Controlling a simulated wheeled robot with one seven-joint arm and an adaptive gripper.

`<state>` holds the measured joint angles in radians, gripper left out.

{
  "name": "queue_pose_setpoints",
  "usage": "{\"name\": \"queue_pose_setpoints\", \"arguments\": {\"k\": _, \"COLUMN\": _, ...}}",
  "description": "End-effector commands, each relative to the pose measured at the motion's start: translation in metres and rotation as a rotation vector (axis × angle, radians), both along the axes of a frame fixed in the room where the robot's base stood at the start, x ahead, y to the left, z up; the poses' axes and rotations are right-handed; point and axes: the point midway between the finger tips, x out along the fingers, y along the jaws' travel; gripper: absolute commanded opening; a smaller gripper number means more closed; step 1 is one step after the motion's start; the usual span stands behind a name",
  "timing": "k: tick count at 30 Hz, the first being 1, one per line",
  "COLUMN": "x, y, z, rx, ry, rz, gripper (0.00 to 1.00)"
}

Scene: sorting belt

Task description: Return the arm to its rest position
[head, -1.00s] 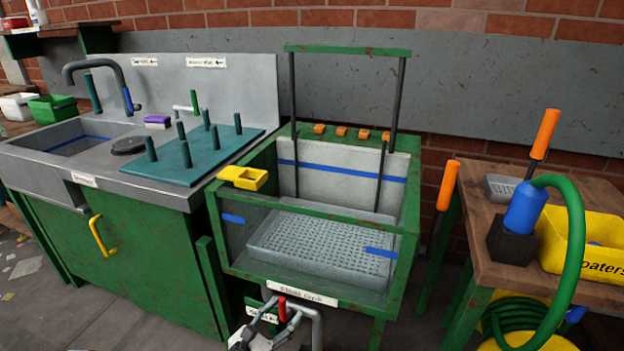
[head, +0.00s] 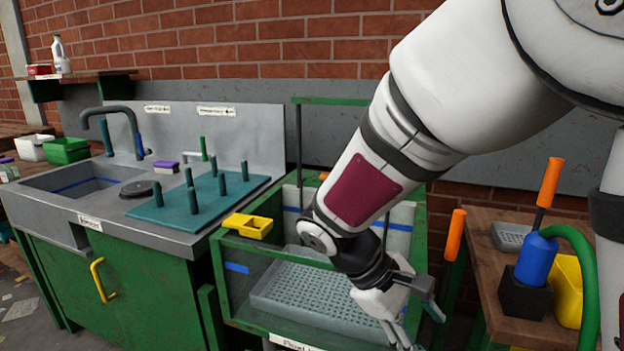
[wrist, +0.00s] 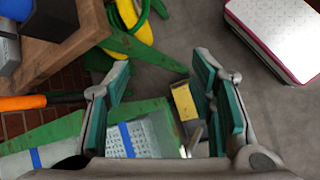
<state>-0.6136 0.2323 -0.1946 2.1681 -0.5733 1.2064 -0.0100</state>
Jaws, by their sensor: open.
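My gripper (head: 408,318) hangs in front of the right part of the green-framed float tank in the head view, with my white arm reaching down to it from the upper right. In the wrist view my gripper (wrist: 160,100) shows its two teal-padded fingers spread apart with nothing between them. The green-framed tank (head: 265,299) stands in the middle, with a grey perforated tray (head: 318,302) inside it. My arm hides the tank's right side and part of its back wall.
A sink counter (head: 150,222) with a teal peg board (head: 205,205) stands at the left. A yellow tray (head: 248,225) sits on the tank's left rim. A wooden table (head: 490,270) with a blue bottle (head: 537,260) stands at the right. Grey floor shows in the wrist view.

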Motion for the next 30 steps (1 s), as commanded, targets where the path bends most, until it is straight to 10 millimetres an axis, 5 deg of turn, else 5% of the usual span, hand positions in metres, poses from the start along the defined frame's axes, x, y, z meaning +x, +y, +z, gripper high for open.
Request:
{"name": "queue_pose_setpoints", "arguments": {"k": 9, "x": -0.083, "y": -0.036, "z": 0.051, "rx": 0.268, "ry": -0.131, "rz": -0.313, "gripper": 0.5}}
{"name": "queue_pose_setpoints", "arguments": {"k": 18, "x": -0.158, "y": -0.039, "z": 0.074, "rx": 0.478, "ry": -0.28, "rz": -0.549, "gripper": 0.5}}
{"name": "queue_pose_setpoints", "arguments": {"k": 30, "x": -0.211, "y": -0.025, "z": 0.075, "rx": 0.627, "ry": -0.426, "rz": -0.71, "gripper": 0.5}}
